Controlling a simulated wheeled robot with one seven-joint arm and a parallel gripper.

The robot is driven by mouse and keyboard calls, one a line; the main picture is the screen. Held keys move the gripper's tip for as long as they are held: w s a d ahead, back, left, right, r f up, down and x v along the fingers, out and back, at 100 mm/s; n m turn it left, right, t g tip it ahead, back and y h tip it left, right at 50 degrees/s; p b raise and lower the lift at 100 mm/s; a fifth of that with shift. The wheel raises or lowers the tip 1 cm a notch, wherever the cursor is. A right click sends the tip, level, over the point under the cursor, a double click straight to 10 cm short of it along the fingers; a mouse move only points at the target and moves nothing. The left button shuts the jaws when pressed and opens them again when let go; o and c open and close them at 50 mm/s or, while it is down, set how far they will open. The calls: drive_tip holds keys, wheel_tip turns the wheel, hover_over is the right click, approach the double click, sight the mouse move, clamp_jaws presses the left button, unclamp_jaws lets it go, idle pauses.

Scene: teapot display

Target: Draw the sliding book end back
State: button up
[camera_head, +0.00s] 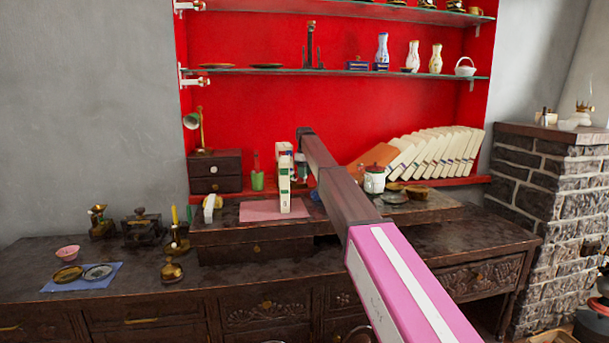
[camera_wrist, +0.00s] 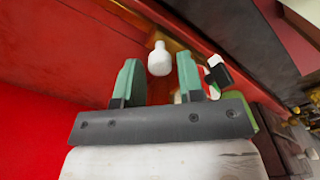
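The book end shows in the head view as an orange-brown board (camera_head: 368,159) at the left end of a row of leaning cream books (camera_head: 440,152), partly behind my arm. In the wrist view, a white rounded knob (camera_wrist: 159,60) stands out from an orange-brown panel that looks like the book end. My gripper (camera_wrist: 158,68) is open, its two green fingers on either side of the knob. A small gap shows on each side, and I cannot tell how deep the knob sits between them. In the head view my arm hides the fingertips and the knob.
A white lidded jar (camera_head: 374,181) stands in front of the books. A small dark drawer box (camera_head: 215,172) and a green pot (camera_head: 257,181) stand to the left. A glass shelf (camera_head: 340,71) with vases is above. The red wall is close behind.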

drive_tip(key=shift+f, duration=0.3)
drive_tip(key=shift+c, duration=0.3)
